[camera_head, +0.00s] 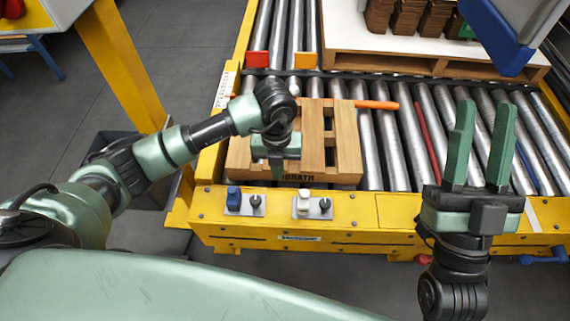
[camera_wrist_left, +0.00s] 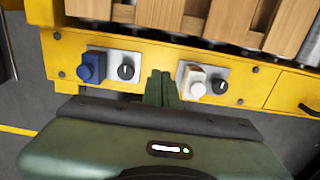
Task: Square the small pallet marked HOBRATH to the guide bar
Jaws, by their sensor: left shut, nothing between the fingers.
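The small wooden pallet (camera_head: 347,140) lies on the rollers at the front of the conveyor. Its front face shows the letters "BRATH"; the start of the word is hidden by my left gripper. An orange bar (camera_head: 375,105) runs along the pallet's far side, partly hidden by my arm; I cannot tell whether they touch. My left gripper (camera_head: 277,168) is shut and empty, over the pallet's front part in the head view. In the left wrist view its closed fingertips (camera_wrist_left: 162,88) appear before the yellow front rail, below the pallet (camera_wrist_left: 160,14). My right gripper (camera_head: 480,145) is open and empty, right of the pallet.
The yellow front rail (camera_head: 350,215) carries a blue button (camera_head: 234,197) and a white button (camera_head: 304,203), each beside a black knob. A larger loaded pallet (camera_head: 400,62) stands behind. Red and orange blocks (camera_head: 257,59) stand at the back left.

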